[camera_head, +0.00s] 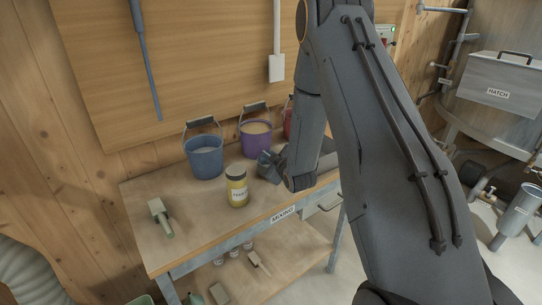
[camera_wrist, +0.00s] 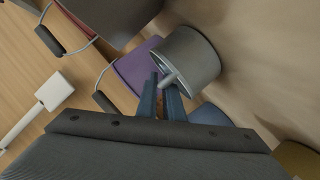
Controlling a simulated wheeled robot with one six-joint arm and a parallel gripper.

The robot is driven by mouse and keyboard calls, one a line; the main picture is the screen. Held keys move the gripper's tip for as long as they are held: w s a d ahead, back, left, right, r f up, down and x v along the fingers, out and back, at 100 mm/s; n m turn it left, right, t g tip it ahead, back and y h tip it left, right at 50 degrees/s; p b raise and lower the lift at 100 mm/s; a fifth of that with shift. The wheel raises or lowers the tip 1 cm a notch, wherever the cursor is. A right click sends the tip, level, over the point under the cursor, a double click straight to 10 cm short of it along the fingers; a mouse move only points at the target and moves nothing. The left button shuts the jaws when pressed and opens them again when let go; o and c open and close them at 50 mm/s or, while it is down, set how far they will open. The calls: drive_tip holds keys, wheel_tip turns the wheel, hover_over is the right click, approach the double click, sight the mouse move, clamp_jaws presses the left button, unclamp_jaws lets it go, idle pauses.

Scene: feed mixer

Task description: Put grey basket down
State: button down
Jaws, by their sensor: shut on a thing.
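My gripper (camera_wrist: 166,82) is shut on a small handle of the grey basket (camera_wrist: 193,56), a round grey vessel, in the wrist view. The basket lies beyond my fingertips and appears tilted, with part of its inside showing. In the wrist view it overlaps the purple bucket (camera_wrist: 135,72). In the head view my arm hides much of this spot, above the mixing bench (camera_head: 148,225). A small grey-blue shape shows there beside the arm, and I cannot tell basket from gripper in it. I cannot tell whether the basket touches the bench.
A blue bucket (camera_head: 205,160), the purple bucket (camera_head: 255,143) and a partly hidden red bucket (camera_head: 287,120) stand along the wall. A yellow jar (camera_head: 237,190) stands near the front edge. A small tool (camera_head: 160,218) lies at the left. Bare bench shows between tool and jar.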

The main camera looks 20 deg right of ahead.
drive_tip(key=c, duration=2.3)
unclamp_jaws()
drive_tip(key=shift+f, duration=0.15)
drive_tip(key=o, duration=0.4)
drive_tip(key=shift+s, duration=0.1)
